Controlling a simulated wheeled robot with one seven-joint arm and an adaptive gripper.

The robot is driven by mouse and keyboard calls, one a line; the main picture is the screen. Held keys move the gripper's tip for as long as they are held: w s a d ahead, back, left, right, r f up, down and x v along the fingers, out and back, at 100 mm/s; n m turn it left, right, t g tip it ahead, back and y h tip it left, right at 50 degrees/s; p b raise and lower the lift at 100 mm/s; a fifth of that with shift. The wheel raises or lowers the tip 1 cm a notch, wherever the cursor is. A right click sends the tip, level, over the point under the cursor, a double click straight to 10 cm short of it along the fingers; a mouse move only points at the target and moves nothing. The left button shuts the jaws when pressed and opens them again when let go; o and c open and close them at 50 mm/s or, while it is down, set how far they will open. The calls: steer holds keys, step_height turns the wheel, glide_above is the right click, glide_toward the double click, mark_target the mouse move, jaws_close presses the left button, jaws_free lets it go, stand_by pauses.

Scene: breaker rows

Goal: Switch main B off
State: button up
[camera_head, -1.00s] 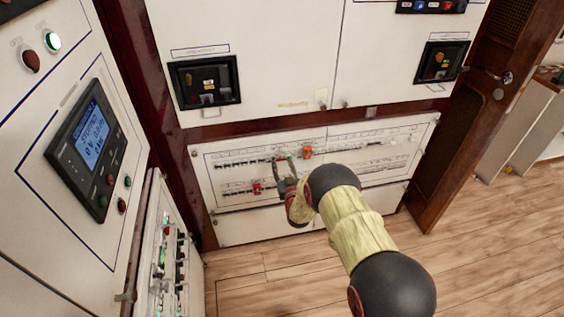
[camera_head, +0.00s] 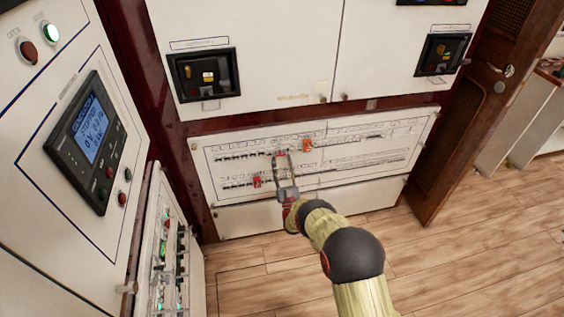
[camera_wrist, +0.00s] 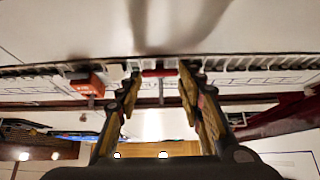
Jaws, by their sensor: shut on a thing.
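The breaker panel (camera_head: 345,183) is the low white board with two rows of small breakers. My gripper (camera_head: 280,157) reaches up to its upper row, left of the middle. In the wrist view my gripper (camera_wrist: 158,85) has its fingertips on either side of a small red handle (camera_wrist: 158,72), shut on it. The red also shows at the fingertips in the head view. The labels are too small to read, so I cannot tell which breaker is main B. The handle's exact position is partly hidden by the fingers.
An orange block (camera_head: 307,145) sits on the upper row just right of my gripper; it also shows in the wrist view (camera_wrist: 87,83). A red block (camera_head: 257,181) sits on the lower row to the left. A side cabinet with a display (camera_head: 87,140) stands left. The floor in front is clear.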

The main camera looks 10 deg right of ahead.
steer(key=shift+w+f+t, duration=0.15)
steer(key=shift+f+t, duration=0.15)
steer(key=shift+t, duration=0.3)
stand_by(0.3)
steer(key=o, duration=1.2)
steer(key=shift+c, duration=0.2)
steer(key=v, duration=1.2)
